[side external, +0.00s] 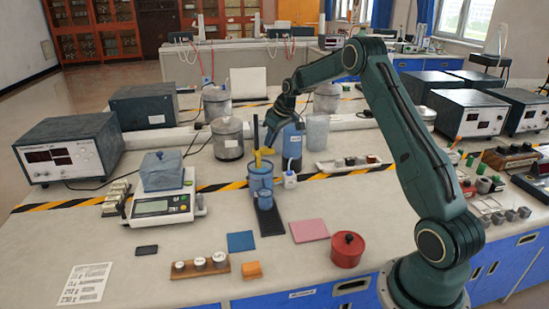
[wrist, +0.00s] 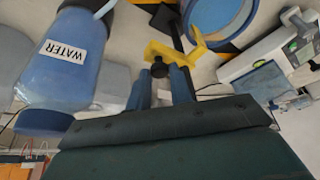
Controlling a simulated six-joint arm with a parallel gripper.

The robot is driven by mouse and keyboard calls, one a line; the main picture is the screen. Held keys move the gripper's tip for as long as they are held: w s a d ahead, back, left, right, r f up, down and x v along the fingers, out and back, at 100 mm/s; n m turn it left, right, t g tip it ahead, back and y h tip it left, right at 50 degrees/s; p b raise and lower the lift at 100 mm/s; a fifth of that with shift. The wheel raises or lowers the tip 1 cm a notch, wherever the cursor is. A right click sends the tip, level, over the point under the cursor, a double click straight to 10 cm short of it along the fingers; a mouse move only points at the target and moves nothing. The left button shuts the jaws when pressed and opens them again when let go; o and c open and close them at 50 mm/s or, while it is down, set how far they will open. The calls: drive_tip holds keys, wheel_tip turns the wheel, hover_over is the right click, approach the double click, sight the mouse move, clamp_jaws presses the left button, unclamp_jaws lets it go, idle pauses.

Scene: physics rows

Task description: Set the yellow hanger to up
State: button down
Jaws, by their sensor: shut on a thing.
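The yellow hanger (side external: 264,155) sits on the dark upright post (side external: 256,132) above a blue see-through container (side external: 260,177). In the wrist view the yellow hanger (wrist: 178,50) has angled arms and a small black knob (wrist: 159,69) between my fingertips. My gripper (wrist: 161,78) is shut on the hanger at this knob. In the side view my gripper (side external: 271,139) is just above the hanger, and the fingertips are hard to make out. The blue container's round rim (wrist: 243,38) shows beside the hanger in the wrist view.
A blue WATER bottle (side external: 292,146) stands close behind and to the right of the container; it also shows in the wrist view (wrist: 62,70). A balance (side external: 160,207) stands to the left. Blue and pink pads (side external: 310,231) and a red pot (side external: 347,249) lie in front.

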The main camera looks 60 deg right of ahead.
wheel_tip(320, 180, up, 10)
drive_tip(key=shift+r, duration=0.15)
idle(0.3)
drive_tip(key=c, duration=1.3)
unclamp_jaws()
drive_tip(key=v, duration=1.3)
drive_tip(key=shift+s+r, duration=0.25)
